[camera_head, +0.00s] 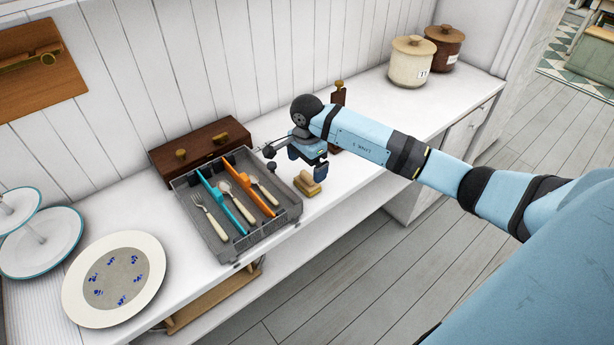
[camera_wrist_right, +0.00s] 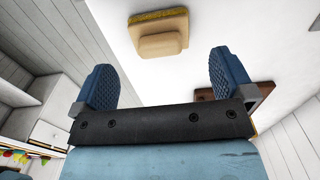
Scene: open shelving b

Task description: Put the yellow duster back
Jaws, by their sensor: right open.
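The yellow duster (camera_head: 307,184), a small block with a wooden-looking back and a yellow layer, lies on the white counter just right of the grey cutlery tray. In the right wrist view the duster (camera_wrist_right: 160,36) shows beyond the fingertips, roughly between them but apart from both. My right gripper (camera_head: 307,163) is open and empty, close above and behind the duster; its two blue fingers (camera_wrist_right: 161,62) stand wide apart in the wrist view. My left gripper is not in view.
The grey cutlery tray (camera_head: 238,246) holds cutlery and coloured dividers. A dark wooden box (camera_head: 200,154) stands behind it. A brown wooden item (camera_head: 338,97) is partly hidden behind my right gripper. Plates stand at left, lidded jars (camera_head: 411,62) at back right.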

